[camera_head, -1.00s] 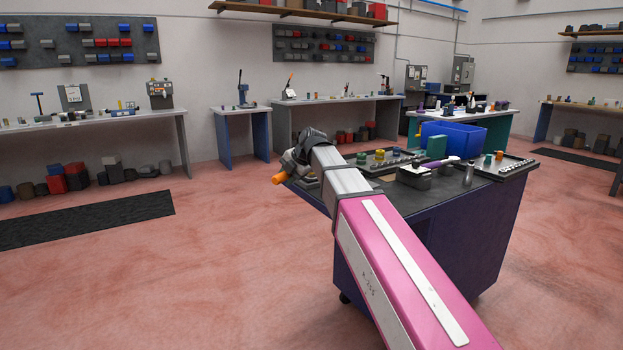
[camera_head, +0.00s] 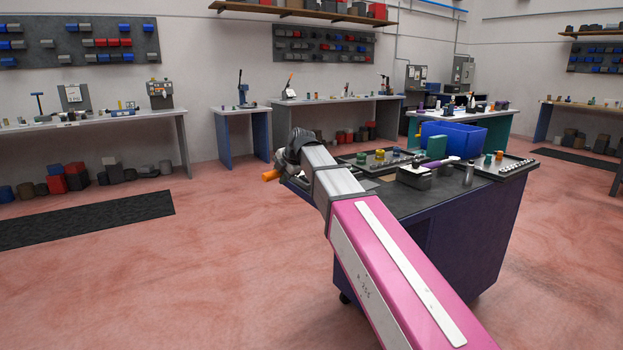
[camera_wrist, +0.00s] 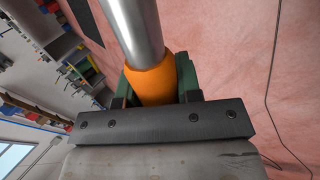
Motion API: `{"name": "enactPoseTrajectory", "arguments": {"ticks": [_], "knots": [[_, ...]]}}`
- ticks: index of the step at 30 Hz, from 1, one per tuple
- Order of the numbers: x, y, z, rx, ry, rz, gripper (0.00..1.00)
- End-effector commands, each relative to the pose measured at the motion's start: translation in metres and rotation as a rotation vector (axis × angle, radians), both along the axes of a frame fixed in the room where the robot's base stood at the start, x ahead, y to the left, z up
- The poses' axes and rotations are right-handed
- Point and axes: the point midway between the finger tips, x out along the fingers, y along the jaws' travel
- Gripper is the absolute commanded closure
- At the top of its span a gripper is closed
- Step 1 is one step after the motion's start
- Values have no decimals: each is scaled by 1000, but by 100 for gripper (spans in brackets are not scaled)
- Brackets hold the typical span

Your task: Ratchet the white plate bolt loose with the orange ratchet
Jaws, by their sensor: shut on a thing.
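The orange ratchet (camera_wrist: 152,84) is in my gripper (camera_wrist: 152,98) in the wrist view. Its orange grip sits between the two dark green fingers and its silver shaft runs up out of the picture. In the head view the orange end of the ratchet (camera_head: 270,176) sticks out to the left of my gripper (camera_head: 283,172), which is mostly hidden by my own arm. The gripper is at the left corner of the dark cart. I cannot make out the white plate bolt in either view, and the ratchet's head is out of sight.
Benches (camera_head: 335,99) stand along the back wall. The floor (camera_head: 200,260) to the left of the cart is clear.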

Motion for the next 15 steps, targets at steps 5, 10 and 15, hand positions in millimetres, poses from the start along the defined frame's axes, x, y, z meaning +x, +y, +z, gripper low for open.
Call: {"name": "enactPoseTrajectory", "arguments": {"ticks": [5,10,15], "knots": [[10,10,1,0,-1,-72,100],[15,15,0,0,-1,-124,100],[15,15,0,1,-1,-136,100]]}}
